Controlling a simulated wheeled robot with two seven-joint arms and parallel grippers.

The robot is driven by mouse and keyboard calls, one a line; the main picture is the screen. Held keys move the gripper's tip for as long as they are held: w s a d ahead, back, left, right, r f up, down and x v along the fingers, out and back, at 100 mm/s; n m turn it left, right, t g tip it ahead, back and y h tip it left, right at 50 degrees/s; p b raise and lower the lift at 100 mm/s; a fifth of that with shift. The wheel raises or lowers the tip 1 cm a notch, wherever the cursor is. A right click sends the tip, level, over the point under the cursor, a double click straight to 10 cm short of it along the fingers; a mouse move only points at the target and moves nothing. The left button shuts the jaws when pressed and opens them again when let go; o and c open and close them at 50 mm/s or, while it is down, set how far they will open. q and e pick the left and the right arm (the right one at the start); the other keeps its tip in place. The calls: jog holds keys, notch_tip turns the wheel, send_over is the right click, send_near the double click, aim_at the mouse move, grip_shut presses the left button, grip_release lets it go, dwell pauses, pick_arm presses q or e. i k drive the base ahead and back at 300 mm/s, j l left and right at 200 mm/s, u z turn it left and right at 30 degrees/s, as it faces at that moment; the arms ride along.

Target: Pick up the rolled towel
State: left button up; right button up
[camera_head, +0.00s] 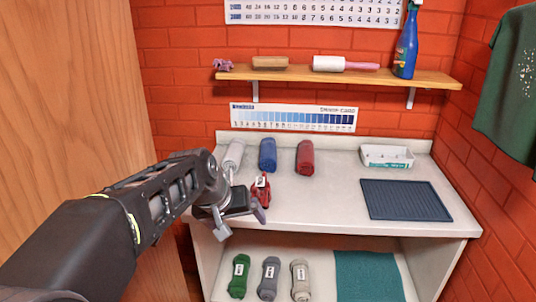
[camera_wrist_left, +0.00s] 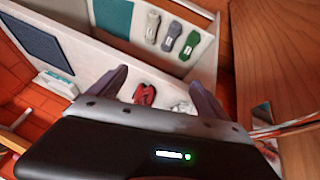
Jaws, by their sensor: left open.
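A red rolled towel with a white tag (camera_head: 261,187) lies on the counter, just behind my left gripper (camera_head: 241,219). The left gripper is open and empty over the counter's front left part. In the left wrist view the red tagged roll (camera_wrist_left: 145,94) shows beyond and between the spread fingers (camera_wrist_left: 160,92), nearer one finger, with no visible grip on it. A plain white-grey roll (camera_head: 234,155), a blue roll (camera_head: 267,155) and a red roll (camera_head: 305,158) lie at the counter's back. My right gripper is not in view.
Tagged green (camera_head: 239,276), grey (camera_head: 269,278) and beige (camera_head: 300,280) rolls lie on the lower shelf beside a teal mat (camera_head: 367,276). A dark mat (camera_head: 405,200) and white tray (camera_head: 387,156) occupy the counter's right. A wooden panel (camera_head: 75,110) stands left. The middle counter is clear.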

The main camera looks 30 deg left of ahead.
aim_at(268, 162)
jog(key=i+j, duration=1.05)
jog(key=i, duration=0.25)
